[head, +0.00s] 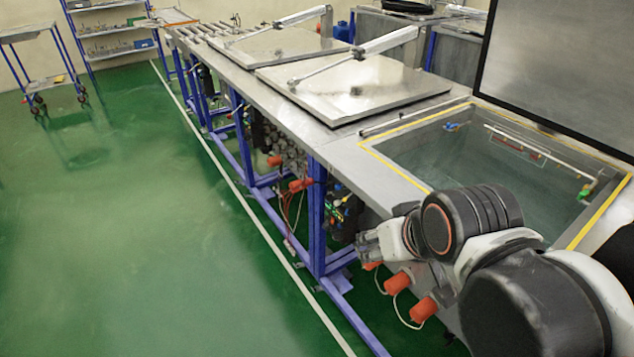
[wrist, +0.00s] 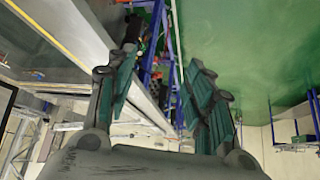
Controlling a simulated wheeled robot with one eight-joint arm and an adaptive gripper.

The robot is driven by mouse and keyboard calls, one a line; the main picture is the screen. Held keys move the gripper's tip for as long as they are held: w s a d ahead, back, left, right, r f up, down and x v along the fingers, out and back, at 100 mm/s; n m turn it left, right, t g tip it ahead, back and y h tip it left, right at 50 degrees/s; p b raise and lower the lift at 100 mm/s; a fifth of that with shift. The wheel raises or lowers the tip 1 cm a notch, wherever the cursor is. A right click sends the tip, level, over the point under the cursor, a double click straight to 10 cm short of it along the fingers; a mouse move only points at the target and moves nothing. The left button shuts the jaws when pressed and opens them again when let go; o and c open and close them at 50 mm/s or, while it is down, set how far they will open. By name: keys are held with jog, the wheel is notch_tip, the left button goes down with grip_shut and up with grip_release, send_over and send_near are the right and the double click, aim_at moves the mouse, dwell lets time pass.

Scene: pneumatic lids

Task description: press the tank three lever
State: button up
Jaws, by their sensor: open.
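A row of steel tanks runs along the bench. The far tank lid (head: 280,46) and the middle tank lid (head: 352,88) are down. The nearest tank (head: 420,140) is open, with its dark lid (head: 565,65) raised at the right. No tank numbers are readable, and I cannot pick out the tank three lever. Small valve fittings (head: 338,207) sit under the bench front, left of my gripper. My gripper (head: 368,243) is beside the near tank's front wall, apart from those fittings. In the wrist view my gripper (wrist: 160,75) is open and empty between its teal pads.
Blue frame legs (head: 317,215) and orange-red fittings (head: 398,283) with thin hoses line the bench front. More piping (head: 285,150) sits farther along. Open green floor (head: 130,240) lies to the left. A wheeled cart (head: 40,80) and shelves (head: 115,30) stand at the back left.

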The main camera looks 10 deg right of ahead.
dwell(0.3)
jog(key=shift+r, duration=0.1)
jog(key=c, duration=0.7)
jog(key=shift+w+r, duration=0.15)
jog(key=shift+w, duration=0.1)
jog(key=c, duration=0.4)
jog(key=w+r+m, duration=0.1)
jog(key=w, duration=0.2)
jog(key=w+r+m, duration=0.1)
jog(key=w+r, duration=0.1)
jog(key=w, duration=0.2)
jog(key=w+r+m+g, duration=0.1)
jog(key=w+r, duration=0.1)
jog(key=w, duration=0.1)
jog(key=shift+w+a, duration=0.2)
jog(key=shift+w, duration=0.1)
grip_shut()
jog(key=w+a+m+g+h, duration=0.1)
jog(key=w+m, duration=0.2)
jog(key=w, duration=1)
jog(key=w+a+f+m, duration=0.2)
jog(key=w+f, duration=0.5)
jog(key=w, duration=0.4)
jog(key=w+a+f+m+g+h, duration=0.1)
jog(key=w+a+f+m, duration=0.2)
jog(key=w, duration=0.8)
notch_tip(320, 180, down, 4)
jog(key=shift+w+f+m+g+h+b, duration=0.15)
jog(key=shift+w+m+g+h+b, duration=0.2)
jog(key=shift+m, duration=0.85)
